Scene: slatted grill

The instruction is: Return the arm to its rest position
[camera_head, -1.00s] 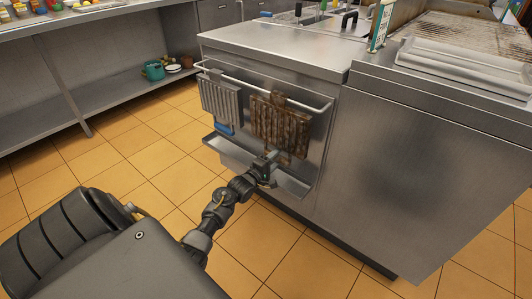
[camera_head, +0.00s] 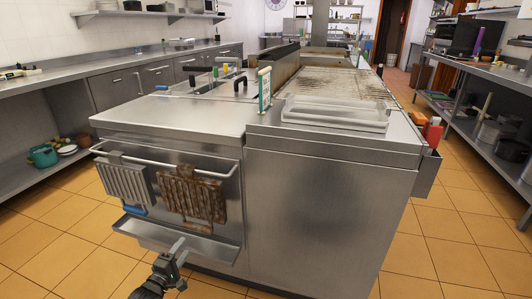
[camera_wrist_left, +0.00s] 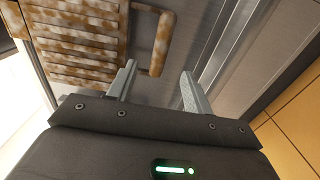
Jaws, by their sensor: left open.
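My left gripper (camera_head: 177,247) is at the lower left of the head view, in front of the counter's drip tray. In the left wrist view its two fingers (camera_wrist_left: 156,84) are apart with nothing between them. A dirty brown slatted grill (camera_head: 192,194) hangs from the rail on the counter's side. It also shows at the upper left of the left wrist view (camera_wrist_left: 85,40), with its loop handle just beyond the left finger. A cleaner grey slatted grill (camera_head: 124,183) hangs to its left. My right gripper is in neither view.
The steel drip tray (camera_head: 215,249) juts out below the hanging grills, close to my left gripper. The rail (camera_head: 160,163) runs above them. The steel counter (camera_head: 325,215) fills the middle. Tiled floor (camera_head: 50,235) is clear to the left. A shelf with a green pot (camera_head: 43,155) stands at far left.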

